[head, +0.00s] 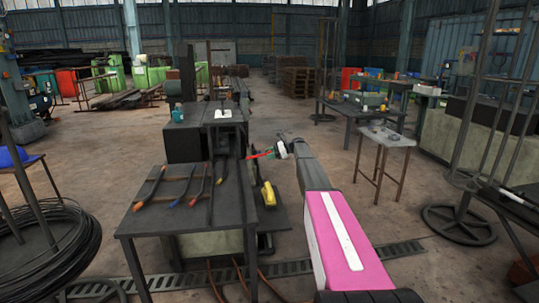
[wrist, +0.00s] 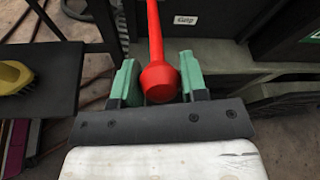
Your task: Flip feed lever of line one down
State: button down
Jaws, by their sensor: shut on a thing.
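A red lever (head: 260,155) with a rounded knob sticks out beside the dark machine frame in the head view. In the wrist view the red lever (wrist: 154,35) runs up from its knob, which sits between my green fingers. My gripper (wrist: 160,76) is shut on the knob. In the head view my gripper (head: 276,151) is at the right end of the lever, which lies close to level. The lever's far end is hidden, and I cannot tell its line number from a label.
A dark bench (head: 185,215) holds several rods with coloured tips. A yellow-backed brush (head: 268,195) is at its right side; it also shows in the wrist view (wrist: 14,77). Dark panels stand close right of the lever in the wrist view. Open floor (head: 330,150) lies right of my arm.

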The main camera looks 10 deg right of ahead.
jog(key=shift+s+f, duration=0.1)
jog(key=c, duration=0.7)
grip_release()
jog(key=v, duration=1)
jog(key=shift+d+r, duration=0.25)
jog(key=shift+d, duration=0.1)
